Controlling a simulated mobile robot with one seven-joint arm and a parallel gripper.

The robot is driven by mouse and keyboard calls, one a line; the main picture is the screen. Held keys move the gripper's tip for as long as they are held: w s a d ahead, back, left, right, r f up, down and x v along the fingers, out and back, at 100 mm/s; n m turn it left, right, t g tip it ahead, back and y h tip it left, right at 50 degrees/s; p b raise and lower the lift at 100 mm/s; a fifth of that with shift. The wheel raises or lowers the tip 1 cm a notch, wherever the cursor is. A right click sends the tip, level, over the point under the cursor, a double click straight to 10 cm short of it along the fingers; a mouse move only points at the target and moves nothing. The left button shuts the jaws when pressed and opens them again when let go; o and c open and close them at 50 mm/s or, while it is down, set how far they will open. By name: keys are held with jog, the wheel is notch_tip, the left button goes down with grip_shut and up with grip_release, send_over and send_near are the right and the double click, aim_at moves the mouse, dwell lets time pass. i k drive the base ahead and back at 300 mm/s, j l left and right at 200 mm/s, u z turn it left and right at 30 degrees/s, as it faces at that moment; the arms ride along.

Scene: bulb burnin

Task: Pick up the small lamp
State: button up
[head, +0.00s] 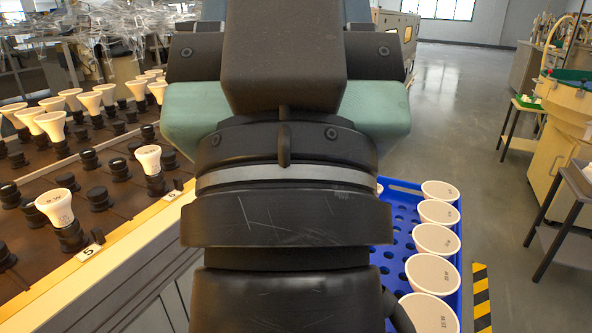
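Two small white lamps stand in black sockets near the front edge of the brown rack (108,212) on the left. The nearer small lamp (56,207) is by a card marked 5, and the other small lamp (147,158) is by a card that seems to read 6. Both stand with their wide ends up. More white lamps (50,124) stand in sockets farther back. My arm fills the middle of the view and hides part of the rack's right side. My gripper's fingers do not show.
A blue crate (396,187) at the lower right holds several larger white lamps (433,241), partly hidden by my arm. Several rack sockets, such as one black socket (98,198), are empty. Open floor (455,120) lies to the right, before benches and a cabinet (560,130).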

aim_at(149, 157)
jog(key=i+j+u, duration=0.2)
jog(key=i, duration=0.5)
jog(key=i+u, duration=0.15)
jog(key=i, duration=0.55)
